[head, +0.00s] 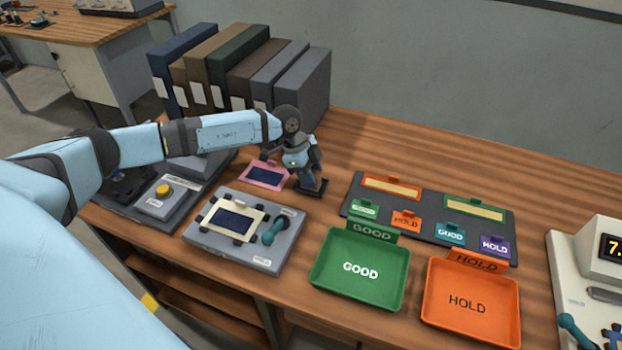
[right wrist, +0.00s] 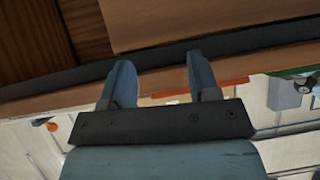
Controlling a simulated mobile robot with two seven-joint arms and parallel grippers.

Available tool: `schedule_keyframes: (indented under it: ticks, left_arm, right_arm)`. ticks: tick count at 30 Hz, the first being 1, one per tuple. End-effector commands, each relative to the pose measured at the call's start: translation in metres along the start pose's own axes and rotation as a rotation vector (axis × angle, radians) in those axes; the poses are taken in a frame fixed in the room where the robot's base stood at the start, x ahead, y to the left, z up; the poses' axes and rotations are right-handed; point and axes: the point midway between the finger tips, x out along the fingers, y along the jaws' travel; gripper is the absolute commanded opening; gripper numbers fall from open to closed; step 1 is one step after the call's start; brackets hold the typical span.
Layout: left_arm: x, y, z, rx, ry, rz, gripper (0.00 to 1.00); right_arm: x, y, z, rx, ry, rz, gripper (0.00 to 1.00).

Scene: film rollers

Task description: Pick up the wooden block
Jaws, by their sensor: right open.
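I cannot make out a wooden block in either view. My left gripper (head: 300,178) points down over the wooden table (head: 365,160), beside a pink-framed dark panel (head: 264,174). I cannot tell whether its fingers are apart or hold anything. My right gripper (right wrist: 160,75) shows in the right wrist view with its two blue-grey fingers apart and nothing between them. It is not seen in the head view. Brown wood-like surfaces (right wrist: 200,22) lie beyond its fingertips, too close up to identify.
A green GOOD tray (head: 325,287) and an orange HOLD tray (head: 436,326) stand at the front. A dark board with labelled tags (head: 427,223) lies behind them. A grey fixture (head: 208,243) is at the left. Binders (head: 303,88) line the back. A white device (head: 570,275) stands right.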

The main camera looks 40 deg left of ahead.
Motion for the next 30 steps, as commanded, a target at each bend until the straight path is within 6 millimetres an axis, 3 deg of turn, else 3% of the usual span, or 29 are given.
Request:
schedule_keyframes:
  ticks: [8,14,20,30]
  left_arm:
    - [-0.001,0.0,0.0,0.0,0.0,0.0,0.14]
    - [-0.013,-0.001,-0.005,0.001,0.001,-0.001,0.14]
    - [-0.049,-0.001,-0.02,0.002,0.001,-0.005,0.14]
    - [-0.138,-0.001,-0.057,0.002,0.001,-0.003,0.14]
  right_arm:
    - [0.0,0.0,0.0,0.0,0.0,0.0,0.56]
    - [-0.001,0.0,-0.002,0.001,0.0,0.0,0.56]
    - [-0.003,0.0,-0.004,0.004,-0.003,0.0,0.56]
    - [-0.006,0.0,-0.006,0.011,-0.012,0.001,0.56]
